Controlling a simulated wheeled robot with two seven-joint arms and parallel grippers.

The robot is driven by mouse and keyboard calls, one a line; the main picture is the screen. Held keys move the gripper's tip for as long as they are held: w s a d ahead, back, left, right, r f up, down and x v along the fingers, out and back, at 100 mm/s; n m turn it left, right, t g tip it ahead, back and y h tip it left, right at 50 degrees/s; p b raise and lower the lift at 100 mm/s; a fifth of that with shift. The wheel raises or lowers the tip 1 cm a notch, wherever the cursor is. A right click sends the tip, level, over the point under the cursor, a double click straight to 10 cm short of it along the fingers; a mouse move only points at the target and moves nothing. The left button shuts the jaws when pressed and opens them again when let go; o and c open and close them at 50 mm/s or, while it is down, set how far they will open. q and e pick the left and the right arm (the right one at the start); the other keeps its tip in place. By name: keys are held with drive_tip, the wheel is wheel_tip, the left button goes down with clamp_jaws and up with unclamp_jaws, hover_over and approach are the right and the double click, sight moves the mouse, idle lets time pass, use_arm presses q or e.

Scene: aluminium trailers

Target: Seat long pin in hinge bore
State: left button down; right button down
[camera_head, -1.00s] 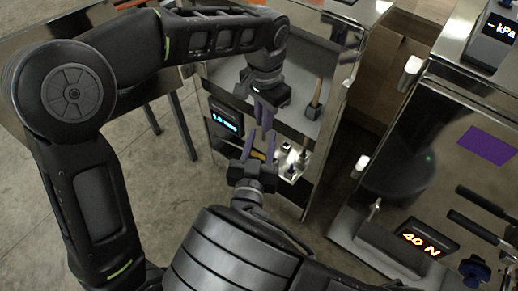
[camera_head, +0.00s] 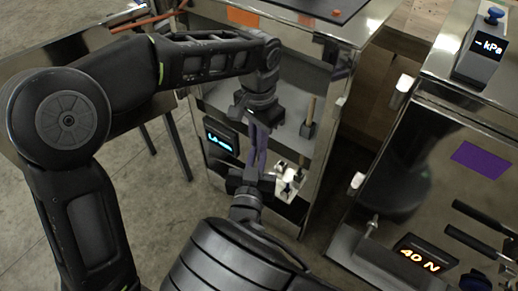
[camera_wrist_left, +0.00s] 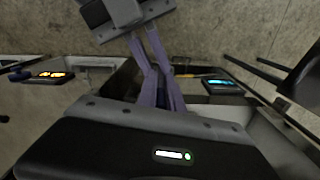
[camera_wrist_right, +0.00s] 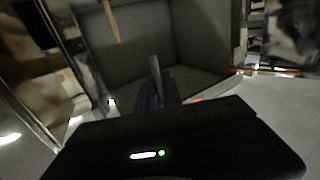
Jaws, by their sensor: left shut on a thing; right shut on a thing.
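My left gripper (camera_head: 262,122) reaches down into the front of the shiny cabinet, its purple fingers shut. My right gripper (camera_head: 257,160) points up from below, its purple fingers shut. The two sets of fingertips meet or overlap in the head view; I cannot tell whether they touch. In the left wrist view the left fingers (camera_wrist_left: 160,88) cross close to the right ones (camera_wrist_left: 142,45). The right fingers also show in the right wrist view (camera_wrist_right: 155,88). What each gripper holds is hidden between the fingers. I cannot make out the long pin or the hinge bore.
The cabinet (camera_head: 322,165) has a grey recess holding a wooden-handled tool (camera_head: 308,115), and a small display (camera_head: 221,138) at its left. White fittings (camera_head: 290,178) sit low inside. Another metal unit with a "40 N" display (camera_head: 424,254) stands at the right.

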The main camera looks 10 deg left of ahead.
idle(0.4)
use_arm(q)
drive_tip(key=c, duration=1.4)
unclamp_jaws()
wheel_tip(320, 180, up, 8)
drive_tip(key=shift+f, duration=0.25)
